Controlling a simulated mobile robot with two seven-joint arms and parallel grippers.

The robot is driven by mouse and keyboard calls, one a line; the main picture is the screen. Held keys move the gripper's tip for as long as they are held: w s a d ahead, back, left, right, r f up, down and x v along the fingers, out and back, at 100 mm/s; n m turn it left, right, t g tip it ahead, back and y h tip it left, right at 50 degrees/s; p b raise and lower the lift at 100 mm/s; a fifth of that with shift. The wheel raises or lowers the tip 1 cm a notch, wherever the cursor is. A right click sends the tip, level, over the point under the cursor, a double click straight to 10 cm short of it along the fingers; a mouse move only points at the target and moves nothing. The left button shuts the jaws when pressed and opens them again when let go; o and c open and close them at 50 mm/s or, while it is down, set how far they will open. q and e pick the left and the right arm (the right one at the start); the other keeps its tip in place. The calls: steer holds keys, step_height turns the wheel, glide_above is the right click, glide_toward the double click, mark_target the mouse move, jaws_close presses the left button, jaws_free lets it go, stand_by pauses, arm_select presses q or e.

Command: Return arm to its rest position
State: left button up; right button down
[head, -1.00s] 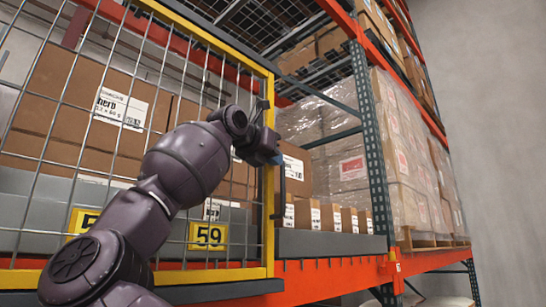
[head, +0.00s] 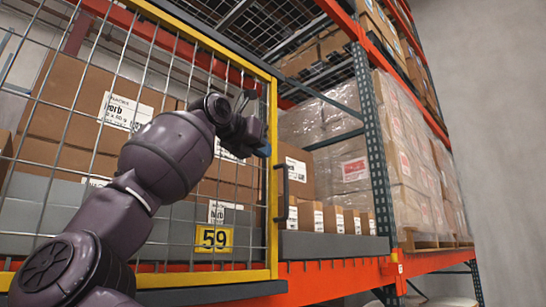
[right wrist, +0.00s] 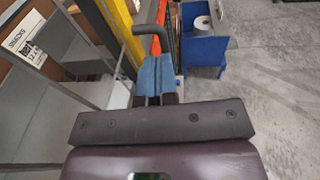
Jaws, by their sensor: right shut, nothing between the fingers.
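My right arm rises from the lower left in the head view, in front of a yellow-framed wire mesh gate (head: 272,205). My right gripper (head: 264,150), with blue fingertips, is at the gate's right edge, above its dark handle (head: 285,190). The gripper is shut and empty, apart from the handle in the picture. In the right wrist view the blue fingers (right wrist: 155,75) are together, and a dark curved bar (right wrist: 122,55), likely the handle, shows beside them. My left gripper is in neither view.
Brown cartons (head: 80,100) stand behind the mesh above a yellow 59 sign (head: 212,239). Small boxes (head: 335,218) line the shelf right of the gate. A green upright (head: 370,140) and wrapped pallets (head: 405,160) follow. A blue bin (right wrist: 204,52) stands on the floor.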

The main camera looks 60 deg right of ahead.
steer(key=f+v, duration=0.1)
steer(key=v, duration=0.6)
steer(key=shift+w+a+r+b, duration=0.15)
steer(key=shift+a+r+b, duration=0.1)
steer(key=shift+r+b, duration=0.2)
